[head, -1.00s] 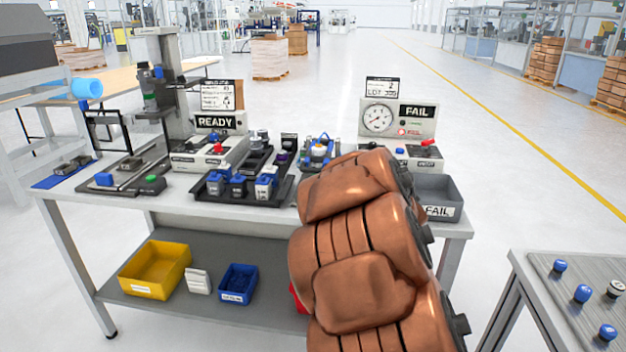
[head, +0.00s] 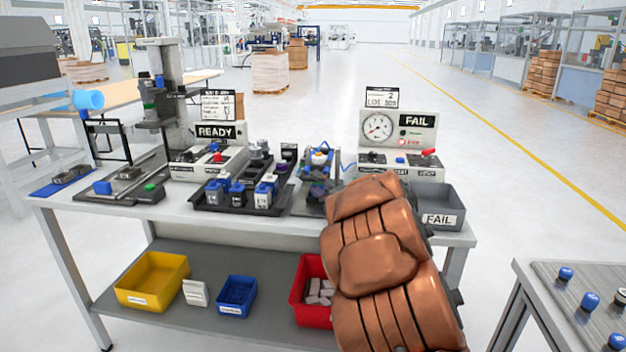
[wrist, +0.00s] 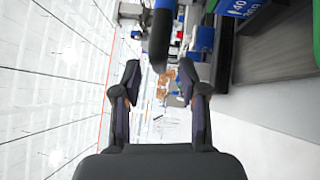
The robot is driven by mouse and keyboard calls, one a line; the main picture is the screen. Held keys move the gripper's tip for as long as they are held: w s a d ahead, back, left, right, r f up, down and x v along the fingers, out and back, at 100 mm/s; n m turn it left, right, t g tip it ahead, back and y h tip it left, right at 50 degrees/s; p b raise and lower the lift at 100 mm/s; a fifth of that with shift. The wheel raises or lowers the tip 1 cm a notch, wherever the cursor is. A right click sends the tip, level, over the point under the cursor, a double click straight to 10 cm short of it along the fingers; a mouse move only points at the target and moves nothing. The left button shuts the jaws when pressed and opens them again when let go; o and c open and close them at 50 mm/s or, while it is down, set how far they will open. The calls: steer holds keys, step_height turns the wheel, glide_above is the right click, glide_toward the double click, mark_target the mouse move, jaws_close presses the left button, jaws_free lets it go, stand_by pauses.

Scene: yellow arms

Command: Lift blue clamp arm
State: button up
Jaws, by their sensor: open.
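A small fixture with blue parts (head: 320,158) stands on the bench, right of the black tray. The blue clamp arm seems to be among these parts, but it is too small to tell apart. My copper-coloured arm reaches over the front right of the bench, and dark parts at its end partly cover the fixture's front. My gripper (wrist: 160,85) shows in the wrist view with its two dark fingers apart and nothing between them. A dark rounded bar (wrist: 160,42) appears beyond the fingertips; I cannot tell what it is.
The black tray (head: 215,205) holds several blue-topped parts. The READY box (head: 210,160) stands behind it. The FAIL gauge box (head: 397,135) and grey FAIL bin (head: 440,219) stand at the right. Yellow (head: 150,290), blue (head: 237,300) and red (head: 312,318) bins sit on the lower shelf.

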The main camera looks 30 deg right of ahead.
mark_target(319, 164)
steer(key=shift+w+a+r, duration=0.1)
steer(key=shift+w+r, duration=0.05)
steer(key=shift+w, duration=0.6)
steer(key=shift+w+r, duration=0.1)
steer(key=shift+w, duration=0.6)
jaws_close()
